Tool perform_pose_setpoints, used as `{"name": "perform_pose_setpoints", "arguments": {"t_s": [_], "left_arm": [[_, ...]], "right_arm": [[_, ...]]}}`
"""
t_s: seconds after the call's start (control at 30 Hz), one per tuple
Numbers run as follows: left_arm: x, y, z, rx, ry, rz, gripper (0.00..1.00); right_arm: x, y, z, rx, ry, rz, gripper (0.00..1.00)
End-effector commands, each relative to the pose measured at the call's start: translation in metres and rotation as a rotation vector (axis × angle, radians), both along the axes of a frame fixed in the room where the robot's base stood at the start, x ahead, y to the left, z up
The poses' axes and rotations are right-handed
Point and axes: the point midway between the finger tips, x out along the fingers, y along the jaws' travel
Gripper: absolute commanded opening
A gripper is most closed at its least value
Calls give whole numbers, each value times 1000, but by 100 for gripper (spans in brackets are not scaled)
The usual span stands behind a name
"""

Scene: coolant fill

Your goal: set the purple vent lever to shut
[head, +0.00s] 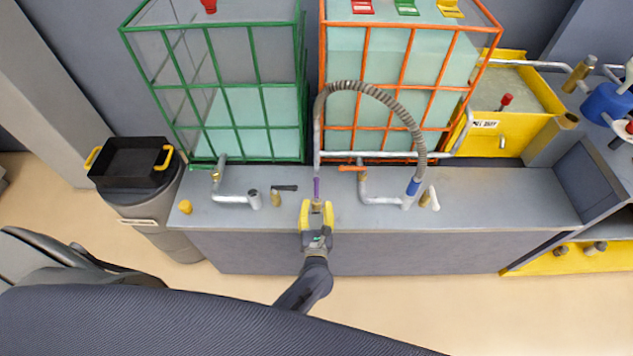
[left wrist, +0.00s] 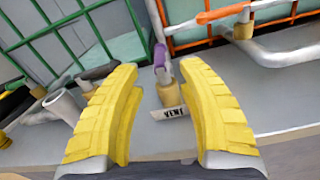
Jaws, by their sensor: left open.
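The purple vent lever (head: 317,187) stands on a small valve on the grey bench, between the green-framed and orange-framed tanks. It points away from me, roughly in line with the pipe behind it. In the left wrist view the purple lever (left wrist: 159,56) shows between the fingers, above a brass valve body and a white tag (left wrist: 172,112) reading VENT. My left gripper (head: 318,206) has yellow fingers and is open around the valve area. Whether a finger touches the lever I cannot tell. In the left wrist view the gripper (left wrist: 157,72) holds nothing. My right gripper is not in view.
A black-handled valve (head: 284,188) is to the left and an orange-handled valve (head: 352,168) to the right. A ribbed hose (head: 375,88) arches over to the blue-collared fitting (head: 413,187).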

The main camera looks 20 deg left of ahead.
Motion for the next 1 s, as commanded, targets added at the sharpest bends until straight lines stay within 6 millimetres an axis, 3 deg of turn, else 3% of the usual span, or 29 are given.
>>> {"name": "perform_pose_setpoints", "arguments": {"t_s": [0.2, 0.5, 1.0], "left_arm": [[39, 11, 1, 0, -1, 1, 39], [77, 22, 0, 1, 0, -1, 39], [92, 27, 0, 1, 1, 0, 39]], "right_arm": [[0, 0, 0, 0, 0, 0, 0], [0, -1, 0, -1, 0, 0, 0], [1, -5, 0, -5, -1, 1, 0]]}}
